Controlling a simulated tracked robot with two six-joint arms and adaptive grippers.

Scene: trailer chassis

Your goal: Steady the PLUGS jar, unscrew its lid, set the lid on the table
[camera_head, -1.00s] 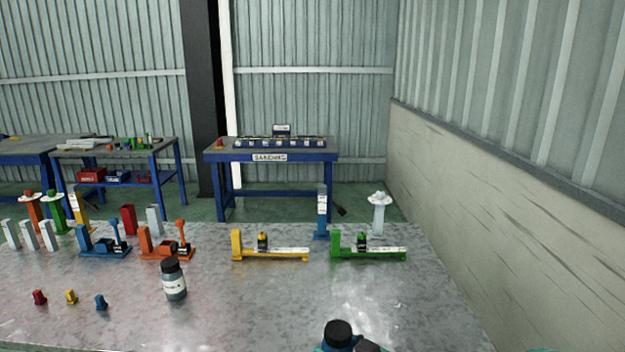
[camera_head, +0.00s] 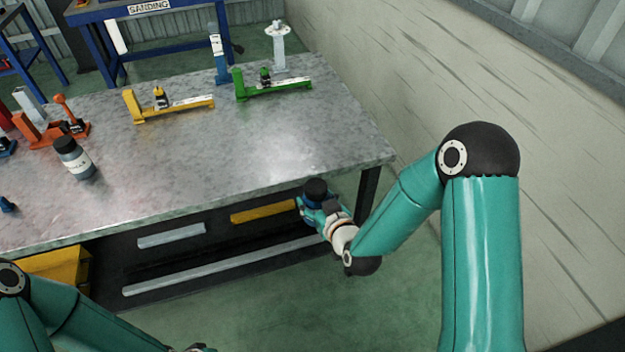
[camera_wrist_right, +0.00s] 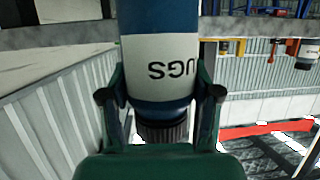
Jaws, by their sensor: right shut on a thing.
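The PLUGS jar has a blue body, a white label and a dark ridged lid. In the right wrist view the jar (camera_wrist_right: 160,65) fills the middle, its label upside down and partly cut off to "UGS", its lid (camera_wrist_right: 163,131) at the lower end and on. My right gripper (camera_wrist_right: 160,100) is shut on the jar, one finger on each side near the lid. In the head view the black lid (camera_head: 316,189) faces up and the gripper partly hides the jar, beside the table's front right edge. My left arm enters at lower left; its gripper is out of frame.
The grey metal table (camera_head: 235,160) has a wide bare area. A yellow fixture (camera_head: 170,107) and a green fixture (camera_head: 270,87) stand at the back. A wall rises at right.

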